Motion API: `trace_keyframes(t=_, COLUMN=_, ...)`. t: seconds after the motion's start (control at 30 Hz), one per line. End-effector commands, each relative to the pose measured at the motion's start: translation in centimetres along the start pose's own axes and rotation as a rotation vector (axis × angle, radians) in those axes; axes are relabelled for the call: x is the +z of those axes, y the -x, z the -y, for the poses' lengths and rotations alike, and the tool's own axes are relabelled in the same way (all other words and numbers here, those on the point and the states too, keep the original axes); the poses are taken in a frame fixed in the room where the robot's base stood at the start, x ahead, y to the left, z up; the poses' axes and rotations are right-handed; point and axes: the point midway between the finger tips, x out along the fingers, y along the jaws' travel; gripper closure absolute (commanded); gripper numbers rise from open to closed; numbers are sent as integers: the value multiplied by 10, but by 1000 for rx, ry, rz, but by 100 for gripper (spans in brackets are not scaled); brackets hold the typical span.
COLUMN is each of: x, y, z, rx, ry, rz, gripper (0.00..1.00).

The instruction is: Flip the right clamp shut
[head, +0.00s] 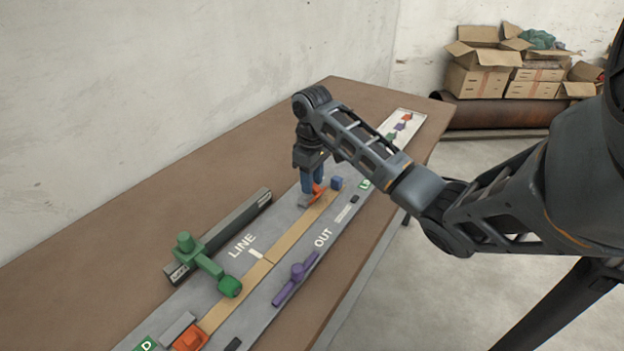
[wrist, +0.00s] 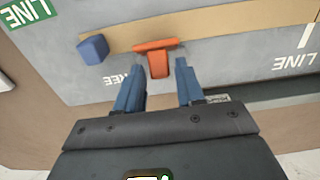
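The orange clamp (head: 320,194) at the far end of the tan strip (head: 284,240) is the right one of two in the head view. In the wrist view it is a T-shaped orange piece (wrist: 157,56), its stem pointing towards my gripper. My gripper (wrist: 158,80) is open, with blue fingertips on either side of the stem and a visible gap at each side. In the head view my gripper (head: 313,185) points down over the clamp and partly hides it. A second orange clamp (head: 188,338) is at the near end of the strip.
A blue block (head: 336,183) stands beside the right clamp; it also shows in the wrist view (wrist: 93,48). A green handle (head: 230,286) on a dark rail (head: 220,236) and a purple lever (head: 297,271) are nearer. The brown table (head: 130,235) is clear at left.

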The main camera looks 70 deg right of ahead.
Motion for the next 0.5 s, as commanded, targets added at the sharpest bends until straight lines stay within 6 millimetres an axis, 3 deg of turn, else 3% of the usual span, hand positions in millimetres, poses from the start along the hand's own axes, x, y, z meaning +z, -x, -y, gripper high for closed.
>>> trace_keyframes(t=0.37, x=0, y=0, z=0, rx=0, ry=0, rz=0, gripper=99)
trace_keyframes(t=0.5, x=0, y=0, z=0, rx=0, ry=0, rz=-1, gripper=100)
